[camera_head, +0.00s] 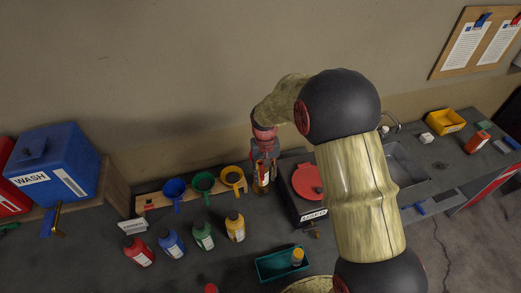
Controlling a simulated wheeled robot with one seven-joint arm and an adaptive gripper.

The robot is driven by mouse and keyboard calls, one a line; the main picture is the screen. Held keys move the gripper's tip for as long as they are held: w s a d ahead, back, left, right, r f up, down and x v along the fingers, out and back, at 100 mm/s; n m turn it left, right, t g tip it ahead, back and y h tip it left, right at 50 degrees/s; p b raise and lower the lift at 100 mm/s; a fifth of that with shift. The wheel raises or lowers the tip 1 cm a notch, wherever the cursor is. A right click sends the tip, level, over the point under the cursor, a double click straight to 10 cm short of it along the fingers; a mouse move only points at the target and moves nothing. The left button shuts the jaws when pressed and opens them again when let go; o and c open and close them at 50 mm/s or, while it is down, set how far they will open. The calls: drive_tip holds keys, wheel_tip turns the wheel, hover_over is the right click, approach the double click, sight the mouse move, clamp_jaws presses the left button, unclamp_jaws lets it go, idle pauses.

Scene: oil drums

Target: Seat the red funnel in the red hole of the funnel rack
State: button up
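The pale wooden funnel rack (152,203) stands on the dark bench near the wall. A blue funnel (175,187), a green funnel (204,182) and a yellow funnel (232,176) sit in it from left to right. No funnel stands at the rack's left end; the red hole is too small to make out. My gripper (263,180) points down just right of the rack. Red and amber colour shows around its fingers, but I cannot tell whether this is the red funnel, a vessel or something behind. Its finger opening is unclear.
Red (139,252), blue (171,243), green (203,236) and yellow (235,226) bottles stand in front of the rack. A blue WASH container (55,165) is left. A box with a red round top (308,181) is right. A teal tray (277,266) lies in front.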

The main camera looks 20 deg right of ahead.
sight(262, 173)
drive_tip(key=shift+t, duration=0.3)
drive_tip(key=w, duration=0.2)
drive_tip(key=w+r, duration=0.1)
drive_tip(key=w, duration=0.1)
drive_tip(key=shift+d, duration=0.1)
drive_tip(key=shift+r+m, duration=0.1)
drive_tip(key=shift+m, duration=0.3)
drive_tip(key=shift+f+p, duration=0.65)
drive_tip(key=shift+f, duration=3.15)
drive_tip(key=shift+c, duration=1.1)
clamp_jaws()
drive_tip(key=shift+r+p, duration=0.4)
drive_tip(key=shift+r, duration=0.55)
drive_tip(key=shift+r+p, duration=0.9)
drive_tip(key=shift+r, duration=1.2)
